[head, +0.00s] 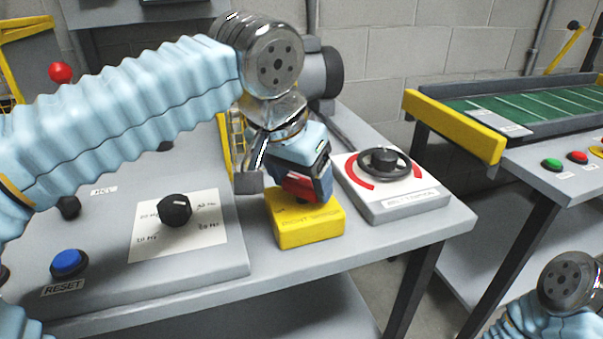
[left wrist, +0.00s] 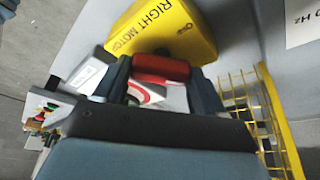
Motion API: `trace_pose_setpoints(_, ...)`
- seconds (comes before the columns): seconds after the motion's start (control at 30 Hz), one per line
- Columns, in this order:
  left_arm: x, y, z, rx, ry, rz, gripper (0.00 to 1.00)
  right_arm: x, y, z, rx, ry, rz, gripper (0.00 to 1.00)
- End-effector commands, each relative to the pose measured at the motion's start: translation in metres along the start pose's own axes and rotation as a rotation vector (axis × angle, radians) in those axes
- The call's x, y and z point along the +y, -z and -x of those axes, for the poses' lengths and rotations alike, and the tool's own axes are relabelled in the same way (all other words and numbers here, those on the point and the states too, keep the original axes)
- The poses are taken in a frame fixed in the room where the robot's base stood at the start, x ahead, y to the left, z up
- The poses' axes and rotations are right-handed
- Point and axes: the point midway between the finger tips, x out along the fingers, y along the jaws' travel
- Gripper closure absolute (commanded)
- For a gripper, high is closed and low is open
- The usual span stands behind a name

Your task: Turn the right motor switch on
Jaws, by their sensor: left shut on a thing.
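The right motor switch is a yellow box (head: 310,228) on the bench's front edge. The left wrist view shows the box (left wrist: 165,30) with "RIGHT MOTOR" on it. A red handle (head: 296,187) sits at the top of the box; it also shows in the left wrist view (left wrist: 160,68). My left gripper (head: 305,178) comes down from above and is shut on the red handle, with a dark finger on each side of it. The gripper hides part of the handle, so its exact setting cannot be told. My right arm shows at the lower right; its fingers are out of view.
A belt tension handwheel (head: 384,161) stands right of the switch. A black dial (head: 175,210) and a blue RESET button (head: 68,263) lie left. A yellow mesh guard (left wrist: 255,110) and a grey motor stand behind. A green conveyor (head: 540,103) is farther right, across a gap.

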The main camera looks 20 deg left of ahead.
Motion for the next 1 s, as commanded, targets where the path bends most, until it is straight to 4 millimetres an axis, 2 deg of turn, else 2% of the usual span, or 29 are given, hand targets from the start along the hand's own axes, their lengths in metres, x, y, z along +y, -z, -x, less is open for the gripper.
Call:
trace_pose_setpoints(0.5, -0.003, 0.002, 0.002, 0.001, -0.177, -0.420, 0.60, -0.007, 0.000, 0.016, -0.002, 0.002, 0.002, 0.57)
trace_pose_setpoints(1.0, -0.004, 0.002, 0.000, 0.000, -0.260, -0.625, 0.60, -0.010, 0.000, 0.022, -0.002, 0.003, 0.003, 0.57)
